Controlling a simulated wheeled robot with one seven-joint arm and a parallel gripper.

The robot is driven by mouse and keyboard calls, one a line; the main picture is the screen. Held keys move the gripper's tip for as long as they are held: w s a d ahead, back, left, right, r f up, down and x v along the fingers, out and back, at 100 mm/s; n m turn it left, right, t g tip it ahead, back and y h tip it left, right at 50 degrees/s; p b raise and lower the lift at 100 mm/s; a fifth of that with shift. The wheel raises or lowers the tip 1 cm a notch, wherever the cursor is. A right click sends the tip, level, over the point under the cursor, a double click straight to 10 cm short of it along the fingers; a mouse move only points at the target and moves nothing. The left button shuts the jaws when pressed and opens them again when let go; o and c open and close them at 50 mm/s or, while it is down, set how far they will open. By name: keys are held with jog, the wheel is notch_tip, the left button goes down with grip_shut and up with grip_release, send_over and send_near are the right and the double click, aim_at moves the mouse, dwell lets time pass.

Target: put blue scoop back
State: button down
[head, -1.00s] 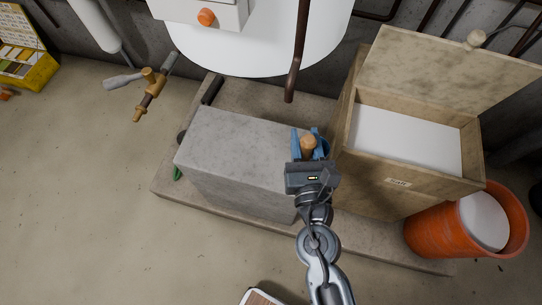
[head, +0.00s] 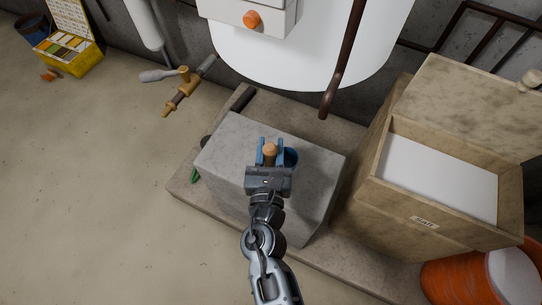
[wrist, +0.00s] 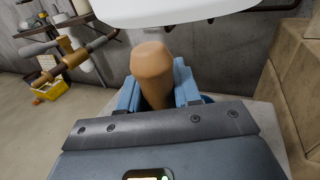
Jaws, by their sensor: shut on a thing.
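My gripper (head: 268,158) is shut on the wooden handle (head: 270,149) of the blue scoop (head: 291,157). In the head view the scoop's blue part shows just right of the fingers, over the grey block (head: 232,133). I cannot tell whether it touches the block's top. In the wrist view the wooden handle (wrist: 152,70) stands up between the blue fingers, and most of the scoop is hidden behind my gripper.
An open wooden box (head: 378,212) with white contents (head: 440,170) stands to the right. An orange bucket (head: 448,283) is at the lower right. A brown pipe (head: 344,62) hangs down behind the block. A yellow case (head: 72,62) lies far left, and the floor (head: 105,190) on the left is clear.

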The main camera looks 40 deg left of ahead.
jog(key=shift+f+b, duration=0.65)
jog(key=shift+f, duration=1.2)
jog(key=shift+f, duration=0.2)
jog(key=c, duration=0.8)
grip_release()
jog(key=shift+r, duration=0.1)
jog(key=v, duration=1.2)
